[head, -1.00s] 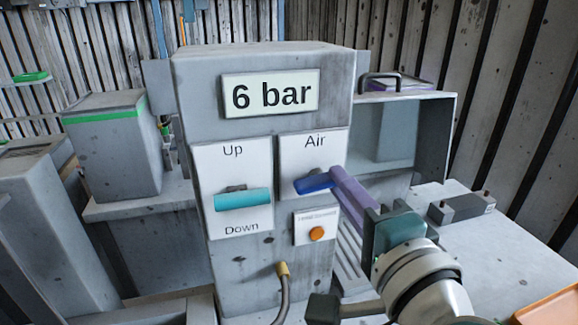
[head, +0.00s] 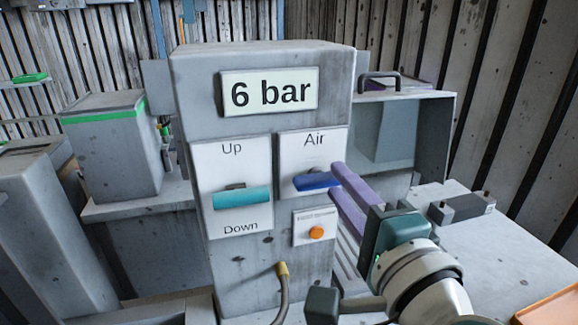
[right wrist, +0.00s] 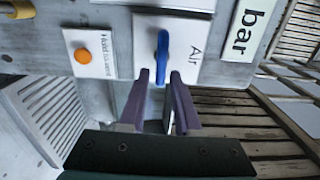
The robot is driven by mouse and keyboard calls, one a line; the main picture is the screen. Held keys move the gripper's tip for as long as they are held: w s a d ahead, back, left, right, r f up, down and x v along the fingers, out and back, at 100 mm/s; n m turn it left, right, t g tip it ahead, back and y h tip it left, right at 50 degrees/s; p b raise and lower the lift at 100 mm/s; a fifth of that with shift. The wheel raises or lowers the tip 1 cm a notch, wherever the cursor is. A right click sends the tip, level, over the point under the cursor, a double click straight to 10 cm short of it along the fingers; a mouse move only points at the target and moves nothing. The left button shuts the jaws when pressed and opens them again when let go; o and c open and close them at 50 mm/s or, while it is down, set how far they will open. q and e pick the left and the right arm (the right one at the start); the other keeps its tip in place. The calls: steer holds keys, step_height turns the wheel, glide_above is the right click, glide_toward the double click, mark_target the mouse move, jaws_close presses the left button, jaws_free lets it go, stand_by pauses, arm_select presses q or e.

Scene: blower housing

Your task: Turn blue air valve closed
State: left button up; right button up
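The blue air valve lever (head: 312,181) sits on the white "Air" plate (head: 314,140) of the grey control box and points to the right, nearly level. In the right wrist view the blue lever (right wrist: 162,52) points toward me, its near end between the fingertips. My right gripper (head: 337,181) has its two purple fingers apart at the lever's end, one on either side; it also shows in the right wrist view (right wrist: 160,76). Small gaps seem to lie between fingers and lever, though contact is hard to tell. My left gripper is out of view.
A teal Up/Down lever (head: 241,198) is left of the air valve. An orange button (head: 316,232) is just below it. A "6 bar" display (head: 268,92) is above. A hose (head: 284,290) comes out low on the box. A grey open housing (head: 425,130) stands at the right.

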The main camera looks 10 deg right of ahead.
steer(key=shift+o, duration=0.9)
steer(key=s+b, duration=0.1)
steer(key=s, duration=0.9)
steer(key=shift+d, duration=0.2)
